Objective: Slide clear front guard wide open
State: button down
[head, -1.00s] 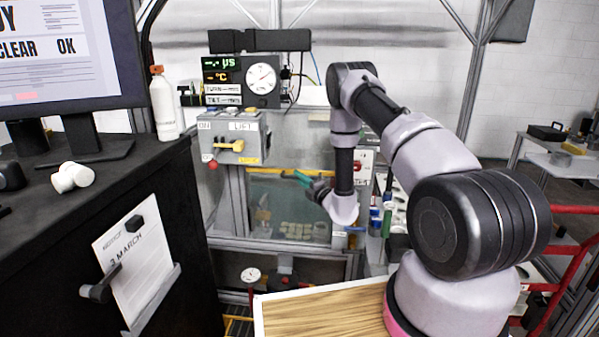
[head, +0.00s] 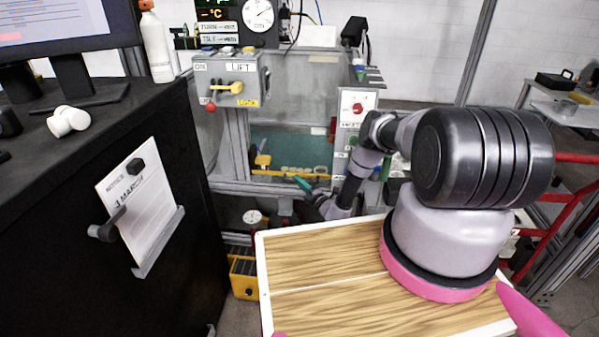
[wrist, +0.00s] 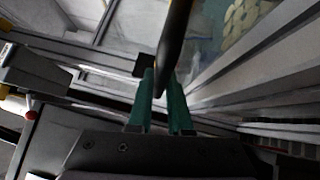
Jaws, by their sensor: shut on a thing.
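The clear front guard is hard to make out against the machine. The yellow bar (head: 275,173) along it lies level, low across the front opening, just below the teal interior. My gripper (head: 300,182), with green fingers, is at the right part of this bar. In the wrist view my gripper (wrist: 161,85) has its two green fingers close together on a dark bar (wrist: 174,50), which appears to be the guard's handle.
A grey control box (head: 230,78) marked LIFT, with a yellow lever, is at the upper left of the opening. A panel with a red knob (head: 357,108) is on the right. A black cabinet (head: 100,240) stands close on the left. Pale round pieces (head: 300,169) sit inside the machine.

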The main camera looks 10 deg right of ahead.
jog(key=shift+f, duration=0.7)
jog(key=c, duration=0.8)
grip_release()
jog(key=shift+c, duration=0.2)
jog(key=v, duration=1.1)
